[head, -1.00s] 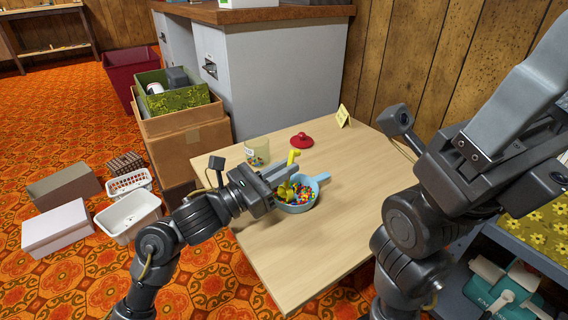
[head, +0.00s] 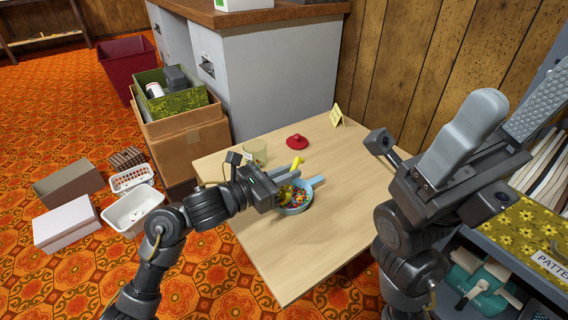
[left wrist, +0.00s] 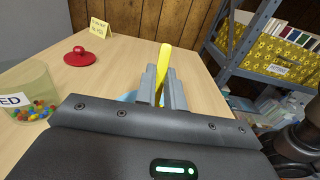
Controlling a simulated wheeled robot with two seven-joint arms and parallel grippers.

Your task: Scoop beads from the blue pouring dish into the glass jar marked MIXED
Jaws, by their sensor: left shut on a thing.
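The blue pouring dish (head: 305,209) sits on the table with multicoloured beads (head: 297,196) in it and its handle to the right. My left gripper (head: 290,174) is shut on a yellow scoop (head: 297,163), whose handle also shows upright between the fingers in the left wrist view (left wrist: 164,58). The scoop's lower end is down at the dish; its load is unclear. The glass jar (head: 251,148) stands behind the gripper, partly hidden by it. In the left wrist view the jar (left wrist: 38,85) has a label ending "ED" and some beads at its bottom. My right gripper (head: 512,118) is open and empty.
A red knobbed lid (head: 297,143) and a folded yellow card (head: 336,115) lie towards the back of the table (head: 335,235). The table's front and right are clear. A shelf unit (head: 515,255) stands to the right, boxes and baskets to the left.

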